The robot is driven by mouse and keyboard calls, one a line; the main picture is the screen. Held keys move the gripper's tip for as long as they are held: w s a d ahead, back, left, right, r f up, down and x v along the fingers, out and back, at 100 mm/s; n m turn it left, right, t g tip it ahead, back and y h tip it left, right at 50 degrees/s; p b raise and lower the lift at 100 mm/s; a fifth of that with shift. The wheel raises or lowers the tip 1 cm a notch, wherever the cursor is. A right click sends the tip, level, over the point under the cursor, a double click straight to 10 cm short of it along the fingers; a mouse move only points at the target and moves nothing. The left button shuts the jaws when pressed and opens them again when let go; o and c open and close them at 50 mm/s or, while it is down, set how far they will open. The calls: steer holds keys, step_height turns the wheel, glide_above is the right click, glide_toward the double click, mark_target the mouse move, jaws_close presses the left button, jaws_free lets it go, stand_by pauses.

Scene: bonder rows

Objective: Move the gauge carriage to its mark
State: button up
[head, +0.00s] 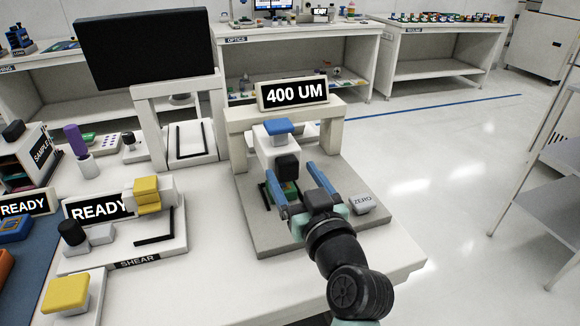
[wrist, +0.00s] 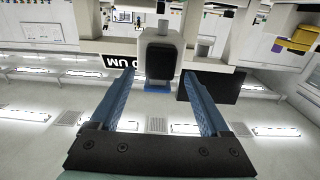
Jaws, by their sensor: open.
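The gauge carriage (head: 262,150) is a white block with a blue cap and a black front knob (head: 287,167). It stands on a grey base plate (head: 260,235) under a white bridge. A display (head: 293,94) on the bridge reads 400 UM. My gripper (head: 290,172) is open, its two blue fingers pointing at the carriage, one on each side of the black knob. In the wrist view, the picture is upside down and the knob (wrist: 162,62) shows between and beyond the fingertips (wrist: 157,76). A green piece (head: 288,190) lies below the knob, partly hidden. I cannot make out the mark clearly.
A ZERO button (head: 363,203) sits right of my gripper on the plate. To the left stand a SHEAR fixture (head: 138,263) with yellow blocks and a dark monitor (head: 147,48). The table's right edge is close, with open floor beyond.

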mark_target(277, 151)
steer(key=shift+x, duration=1.25)
steer(key=shift+c, duration=0.3)
steer(key=c, duration=1.2)
jaws_close()
steer(key=shift+d, duration=0.1)
